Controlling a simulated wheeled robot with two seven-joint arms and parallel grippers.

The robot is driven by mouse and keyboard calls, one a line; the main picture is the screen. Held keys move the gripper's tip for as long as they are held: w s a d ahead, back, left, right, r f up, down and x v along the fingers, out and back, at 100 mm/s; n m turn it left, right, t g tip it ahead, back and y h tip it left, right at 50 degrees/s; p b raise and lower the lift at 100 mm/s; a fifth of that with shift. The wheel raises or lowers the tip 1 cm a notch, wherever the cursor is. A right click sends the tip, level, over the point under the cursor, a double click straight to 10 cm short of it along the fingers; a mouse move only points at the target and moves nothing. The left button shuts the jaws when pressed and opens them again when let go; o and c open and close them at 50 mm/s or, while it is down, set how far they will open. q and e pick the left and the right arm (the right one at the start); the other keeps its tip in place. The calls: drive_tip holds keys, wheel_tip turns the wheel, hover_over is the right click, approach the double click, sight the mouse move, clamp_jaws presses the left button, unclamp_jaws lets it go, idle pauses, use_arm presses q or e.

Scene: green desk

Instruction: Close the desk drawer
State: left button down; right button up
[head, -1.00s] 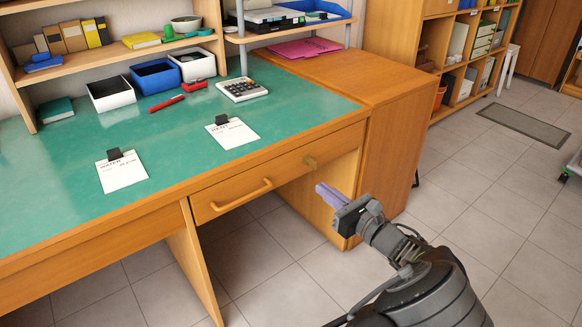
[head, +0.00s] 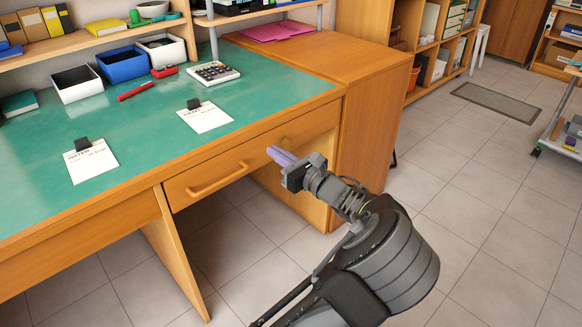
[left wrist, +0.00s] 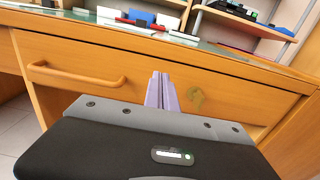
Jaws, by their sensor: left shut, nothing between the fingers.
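My right gripper is not in view.
A wooden side cabinet (head: 375,130) adjoins the drawer on the right. The tiled floor (head: 460,200) is open at right.

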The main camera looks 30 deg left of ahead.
sight(259, 141)
use_arm(q)
drive_tip(key=b+x, duration=0.1)
drive_tip(key=x, duration=0.3)
drive_tip(key=shift+a, duration=0.1)
drive_tip(key=shift+w+a+r+p, duration=0.15)
drive_tip(key=shift+a+r+p, duration=0.15)
drive_tip(key=shift+a+p, duration=0.4)
drive_tip(key=shift+w+a+f, duration=0.1)
drive_tip(key=shift+f, duration=0.2)
